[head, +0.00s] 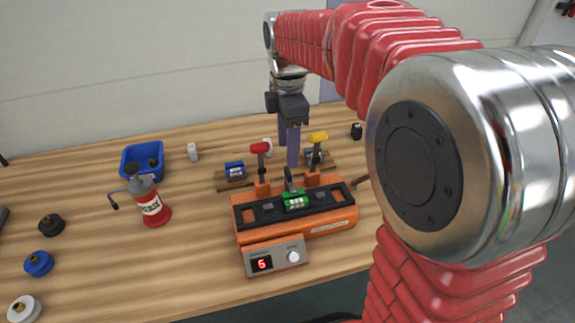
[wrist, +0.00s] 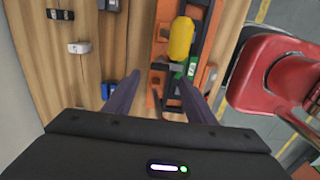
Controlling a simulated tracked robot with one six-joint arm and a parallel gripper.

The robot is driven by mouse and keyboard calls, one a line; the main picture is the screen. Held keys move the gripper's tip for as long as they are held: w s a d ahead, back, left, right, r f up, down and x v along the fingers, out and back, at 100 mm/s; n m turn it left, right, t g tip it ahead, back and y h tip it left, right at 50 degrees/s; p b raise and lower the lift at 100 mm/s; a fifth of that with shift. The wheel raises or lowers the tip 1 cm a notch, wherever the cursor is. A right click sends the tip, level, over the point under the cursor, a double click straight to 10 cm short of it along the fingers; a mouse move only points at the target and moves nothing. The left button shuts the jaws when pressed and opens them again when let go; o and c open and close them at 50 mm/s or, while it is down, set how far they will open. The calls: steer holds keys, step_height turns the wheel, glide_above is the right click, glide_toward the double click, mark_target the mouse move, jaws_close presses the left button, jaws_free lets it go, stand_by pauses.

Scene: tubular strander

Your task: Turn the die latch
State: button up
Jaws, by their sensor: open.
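An orange machine (head: 335,225) stands on the wooden bench, with a red-knobbed lever (head: 261,148) and a yellow-knobbed lever (head: 318,138). A green block (head: 295,201) sits at its middle, with a small dark upright lever (head: 289,180) just behind it. This looks like the die latch, but I cannot be sure. My gripper (head: 289,158) points down above the back of the machine. In the wrist view my gripper (wrist: 158,86) is open and empty, its fingers apart. The yellow knob (wrist: 181,39) and green block (wrist: 192,68) show beyond the right finger.
A grey box with a red digit display (head: 275,257) is at the machine's front.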

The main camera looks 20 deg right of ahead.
mark_target(288, 171)
step_height(288, 171, down, 7)
steer(key=shift+r, duration=0.15)
stand_by(0.4)
steer(key=c, duration=1)
